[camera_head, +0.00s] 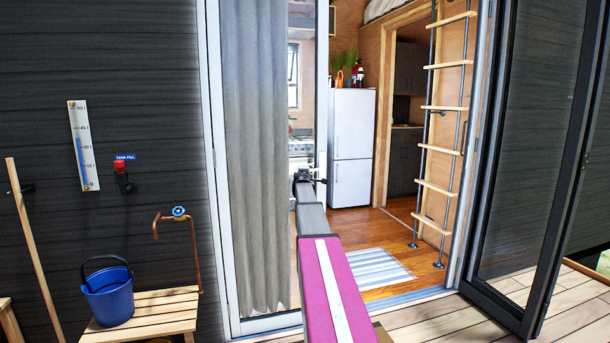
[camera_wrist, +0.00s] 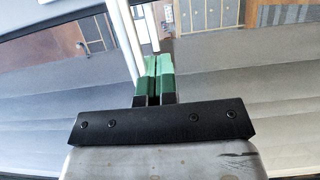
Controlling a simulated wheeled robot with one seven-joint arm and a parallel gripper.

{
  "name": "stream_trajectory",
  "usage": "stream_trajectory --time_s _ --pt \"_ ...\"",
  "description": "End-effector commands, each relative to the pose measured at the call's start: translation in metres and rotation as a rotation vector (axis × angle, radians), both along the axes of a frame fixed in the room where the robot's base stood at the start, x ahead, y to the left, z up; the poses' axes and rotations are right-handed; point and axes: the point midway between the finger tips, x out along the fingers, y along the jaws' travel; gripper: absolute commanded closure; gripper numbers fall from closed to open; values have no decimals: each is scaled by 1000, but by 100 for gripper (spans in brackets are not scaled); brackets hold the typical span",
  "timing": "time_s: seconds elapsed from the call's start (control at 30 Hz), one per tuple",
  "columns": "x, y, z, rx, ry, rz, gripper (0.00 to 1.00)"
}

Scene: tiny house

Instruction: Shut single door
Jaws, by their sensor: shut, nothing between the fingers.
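A dark-framed glass door (camera_head: 535,150) stands open at the right of the doorway in the head view, swung out over the wooden deck. My arm reaches forward, and my gripper (camera_head: 318,180) is at the doorway opening, by the edge of the curtained glass panel and well left of the open door. In the wrist view the green fingertips of my gripper (camera_wrist: 153,72) are together with nothing held. A pale bar (camera_wrist: 126,42) runs close beside them; whether they touch cannot be told. I do not make out the open door in the wrist view.
A grey curtain (camera_head: 254,150) hangs behind the left glass panel. Inside are a white fridge (camera_head: 352,145), a ladder (camera_head: 446,110) and a striped rug (camera_head: 370,268). A bench (camera_head: 145,312) with a blue bucket (camera_head: 108,296) stands outside at left. The deck (camera_head: 470,327) before the doorway is clear.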

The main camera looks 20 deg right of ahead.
Motion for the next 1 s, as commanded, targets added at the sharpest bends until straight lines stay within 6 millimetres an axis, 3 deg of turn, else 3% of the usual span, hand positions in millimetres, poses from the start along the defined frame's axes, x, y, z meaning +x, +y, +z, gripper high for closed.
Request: stream_trajectory --time_s 0.1,0.4,0.6,0.77,0.87,1.0 --pt "-34 6 -2 0 2 -5 100" --pt "-100 15 -3 0 4 -8 100" --pt "-121 17 -4 0 4 -8 100" --pt "-124 18 -5 4 5 -9 100" --pt "-130 27 -19 51 8 -24 100" --pt "-156 60 -70 228 28 -87 100"
